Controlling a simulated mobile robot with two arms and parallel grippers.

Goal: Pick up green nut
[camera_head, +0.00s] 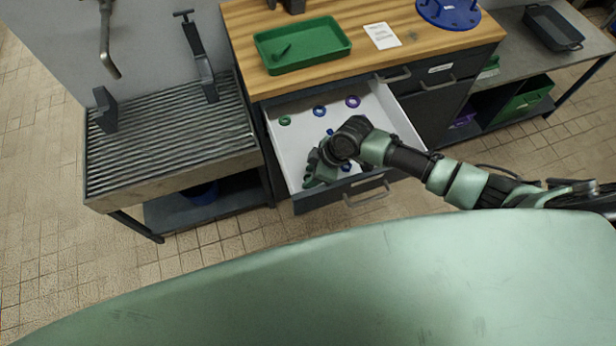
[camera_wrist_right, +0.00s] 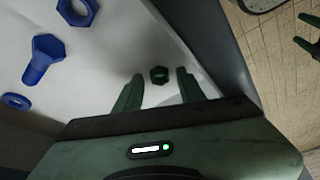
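A dark green hex nut (camera_wrist_right: 159,75) lies on the white floor of the open drawer (camera_head: 288,150), near a drawer wall. In the right wrist view it sits between the fingertips of my right gripper (camera_wrist_right: 158,84), with a gap on each side. The gripper is open and empty. In the head view my right gripper (camera_head: 316,172) reaches down into the front left of the drawer, and this nut is hidden there.
The drawer also holds a green ring (camera_head: 285,120), a purple ring (camera_head: 352,101), a blue ring (camera_head: 319,111) and a blue bolt (camera_wrist_right: 42,58). A green tray (camera_head: 312,62) stands on the wooden top. A slatted bench (camera_head: 165,140) is at left.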

